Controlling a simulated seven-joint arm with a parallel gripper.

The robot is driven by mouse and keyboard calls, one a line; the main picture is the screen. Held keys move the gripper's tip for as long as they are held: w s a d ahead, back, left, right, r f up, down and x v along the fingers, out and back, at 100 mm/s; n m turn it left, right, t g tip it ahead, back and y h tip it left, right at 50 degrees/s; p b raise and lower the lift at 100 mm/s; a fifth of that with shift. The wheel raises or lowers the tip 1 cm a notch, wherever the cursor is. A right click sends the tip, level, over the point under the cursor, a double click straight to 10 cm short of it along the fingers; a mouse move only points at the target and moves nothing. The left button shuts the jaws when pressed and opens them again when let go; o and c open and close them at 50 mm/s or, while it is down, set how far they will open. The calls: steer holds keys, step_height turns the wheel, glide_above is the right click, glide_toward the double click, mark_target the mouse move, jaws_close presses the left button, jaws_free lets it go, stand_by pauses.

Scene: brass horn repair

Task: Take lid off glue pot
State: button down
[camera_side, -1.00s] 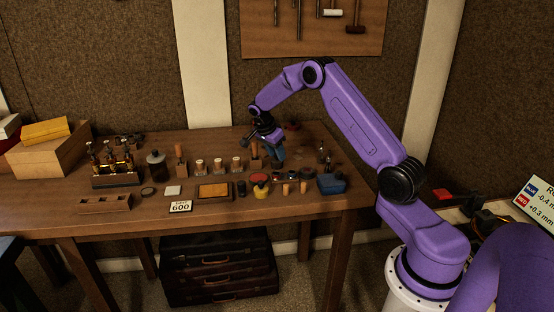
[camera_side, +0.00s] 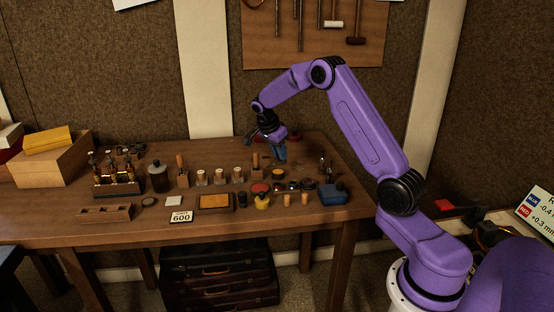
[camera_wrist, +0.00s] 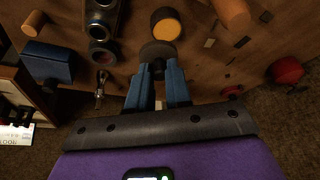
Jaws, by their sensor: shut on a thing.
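My gripper (camera_wrist: 158,76) points down over the right part of the workbench. Its two blue fingers are shut on a dark round lid (camera_wrist: 157,52) in the wrist view. In the side view my gripper (camera_side: 279,153) is above the bench top, and the lid is too small and dark to make out. The glue pot (camera_wrist: 166,24) stands just beyond the lid in the wrist view. It is a dark round pot with an amber, open-looking top. The lid looks apart from it, though its near rim is partly covered.
A blue box (camera_side: 333,194) stands at the bench's right front. Dark round pieces (camera_wrist: 103,31) lie left of the pot in the wrist view, and a wooden cylinder (camera_wrist: 232,12) lies right. A red piece (camera_wrist: 287,70) is further right.

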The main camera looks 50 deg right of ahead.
steer(key=s+a+r, duration=0.5)
steer(key=s+r, duration=0.3)
steer(key=s, duration=0.3)
steer(key=s+d+f, duration=0.2)
steer(key=s+d, duration=0.2)
steer(key=d, duration=0.1)
steer(key=w+d+f, duration=0.2)
steer(key=w+f, duration=0.1)
steer(key=w+d+f, duration=0.2)
steer(key=w+f, duration=0.1)
steer(key=w, duration=0.1)
steer(key=w+d+f, duration=0.2)
steer(key=w+f, duration=0.1)
steer(key=w, duration=0.1)
steer(key=shift+w+d+f, duration=0.1)
steer(key=shift+w+d, duration=0.05)
steer(key=shift+w+d+f, duration=0.15)
steer(key=shift+w+f, duration=0.1)
steer(key=shift+f, duration=1.6)
steer(key=shift+f, duration=0.15)
